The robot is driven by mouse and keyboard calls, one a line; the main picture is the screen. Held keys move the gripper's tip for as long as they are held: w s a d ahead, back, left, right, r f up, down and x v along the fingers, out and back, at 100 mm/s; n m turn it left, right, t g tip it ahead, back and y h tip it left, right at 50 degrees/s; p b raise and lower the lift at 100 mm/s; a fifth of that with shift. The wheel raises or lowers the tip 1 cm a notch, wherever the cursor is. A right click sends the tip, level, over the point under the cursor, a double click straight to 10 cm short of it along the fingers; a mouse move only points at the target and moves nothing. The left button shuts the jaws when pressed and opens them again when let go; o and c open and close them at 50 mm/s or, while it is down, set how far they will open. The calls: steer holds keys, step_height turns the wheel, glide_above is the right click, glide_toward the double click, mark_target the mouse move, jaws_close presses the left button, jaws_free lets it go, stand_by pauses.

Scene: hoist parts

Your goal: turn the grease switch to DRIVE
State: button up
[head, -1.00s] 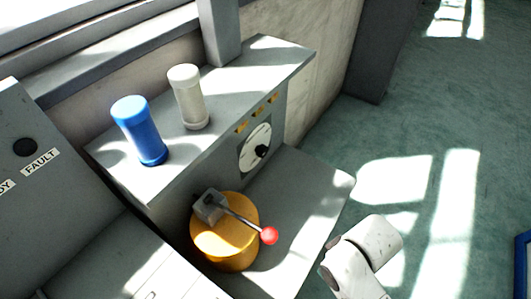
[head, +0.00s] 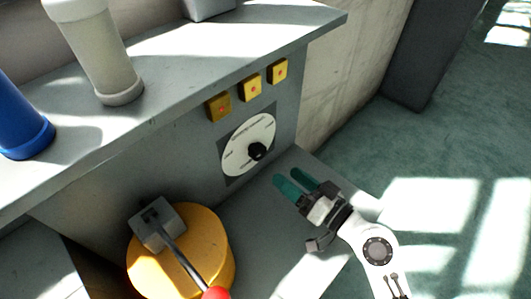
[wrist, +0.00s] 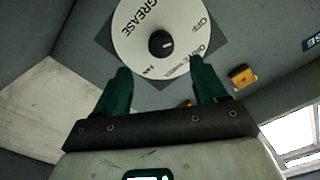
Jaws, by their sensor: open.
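The grease switch is a round white dial (head: 240,145) with a black knob (head: 257,151), set in the front face of the grey cabinet. The wrist view shows the dial (wrist: 135,30) with GREASE and OFF lettering; other labels are too small or partly covered to read surely. A pale mark shows on the knob (wrist: 161,43), but which label it points to is unclear. My gripper (head: 288,180) is open and empty, its green fingers just right of and below the knob in the head view. In the wrist view, the knob appears beyond the gap between the fingertips (wrist: 162,68), apart from them.
Several yellow blocks with red marks (head: 250,87) sit above the dial. A yellow drum (head: 205,225) with a red-tipped lever (head: 183,258) stands at lower left. A white cylinder (head: 100,60) and blue cylinder (head: 22,125) stand on the cabinet top. Floor (head: 440,150) is open at right.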

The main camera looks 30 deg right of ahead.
mark_target(261, 155)
steer(key=p+x, duration=0.2)
steer(key=x, duration=0.8)
steer(key=shift+w, duration=0.1)
steer(key=c, duration=1)
